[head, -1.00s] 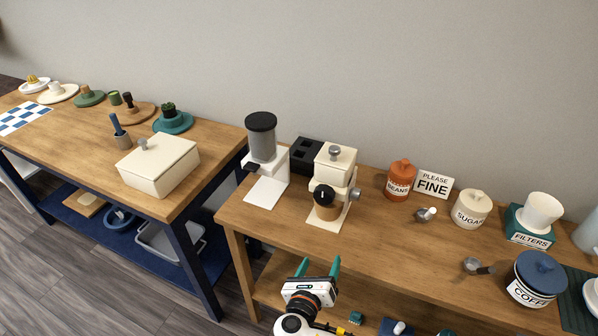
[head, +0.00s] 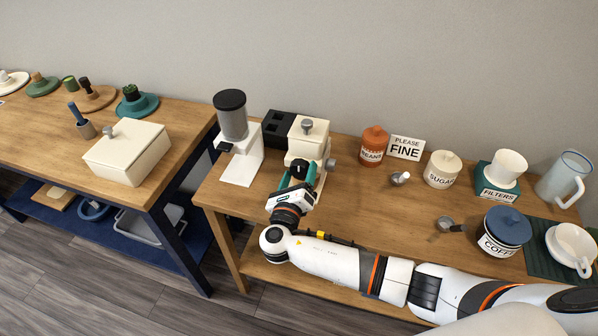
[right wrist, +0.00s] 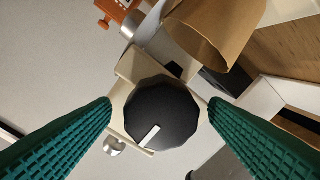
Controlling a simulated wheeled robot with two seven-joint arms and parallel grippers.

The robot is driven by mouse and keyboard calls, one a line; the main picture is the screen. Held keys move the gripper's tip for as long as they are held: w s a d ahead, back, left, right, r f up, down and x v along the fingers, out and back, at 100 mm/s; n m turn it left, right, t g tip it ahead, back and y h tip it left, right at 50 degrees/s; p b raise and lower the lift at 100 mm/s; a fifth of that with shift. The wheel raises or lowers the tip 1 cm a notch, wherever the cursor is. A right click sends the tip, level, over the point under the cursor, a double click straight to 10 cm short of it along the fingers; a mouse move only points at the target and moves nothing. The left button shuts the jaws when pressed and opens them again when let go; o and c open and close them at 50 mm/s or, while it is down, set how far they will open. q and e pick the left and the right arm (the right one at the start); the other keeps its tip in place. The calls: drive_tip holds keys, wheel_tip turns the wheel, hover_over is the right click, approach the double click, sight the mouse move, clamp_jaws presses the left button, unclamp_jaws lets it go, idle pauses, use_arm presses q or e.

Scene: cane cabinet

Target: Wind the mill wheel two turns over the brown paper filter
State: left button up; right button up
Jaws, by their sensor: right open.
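The cream mill (head: 306,140) stands on the right table with a grey knob on its lid. A black round wheel (head: 299,167) with a white mark is on its front; it also shows in the right wrist view (right wrist: 165,105). A grey knob (head: 330,165) sticks out at the mill's right side. The brown paper filter (right wrist: 222,32) shows near the wheel in the wrist view; my gripper hides it in the head view. My right gripper (head: 298,177) is open, its green fingers on both sides of the black wheel. Whether they touch it is unclear. My left gripper is out of view.
A grey-and-white machine (head: 232,130) stands left of the mill, with a black holed block (head: 279,127) behind. An orange beans jar (head: 374,147), a FINE sign (head: 406,148) and a sugar jar (head: 443,170) stand to the right.

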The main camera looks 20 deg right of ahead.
drive_tip(key=shift+w+d, duration=0.2)
drive_tip(key=shift+w, duration=0.15)
drive_tip(key=c, duration=1)
drive_tip(key=shift+o, duration=0.2)
drive_tip(key=shift+m, duration=0.3)
